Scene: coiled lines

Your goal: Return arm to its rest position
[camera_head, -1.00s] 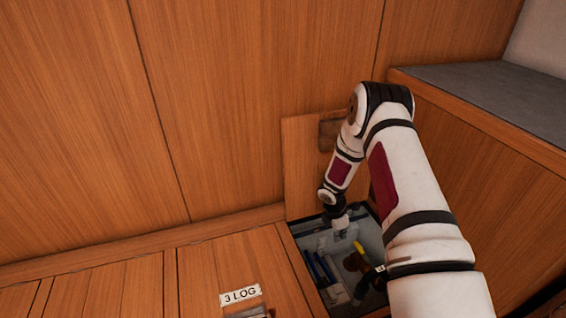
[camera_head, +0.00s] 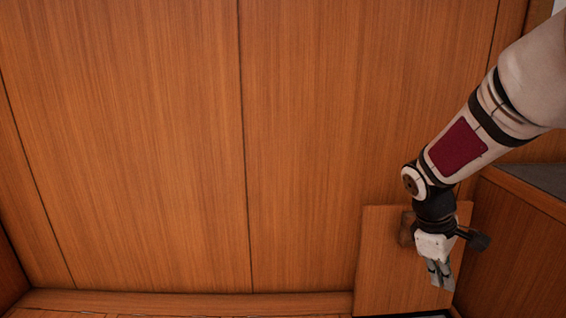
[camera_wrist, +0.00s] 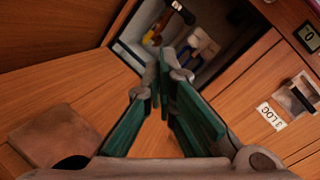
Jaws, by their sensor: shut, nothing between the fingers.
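My arm reaches in from the upper right of the head view. My gripper (camera_head: 440,274) hangs pointing down in front of the raised wooden lid (camera_head: 380,268). In the wrist view my gripper (camera_wrist: 162,78) has its green-padded fingers brought together, with nothing held between them. Beyond the fingertips lies the open compartment (camera_wrist: 128,52), with yellow, blue and white items inside, partly hidden by the fingers.
Wood panels (camera_head: 150,140) fill the left and middle of the head view, with free room before them. A grey-topped wooden cabinet (camera_head: 510,260) stands at right. The wrist view shows a "3 LOG" label (camera_wrist: 271,117) beside a metal latch (camera_wrist: 297,97).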

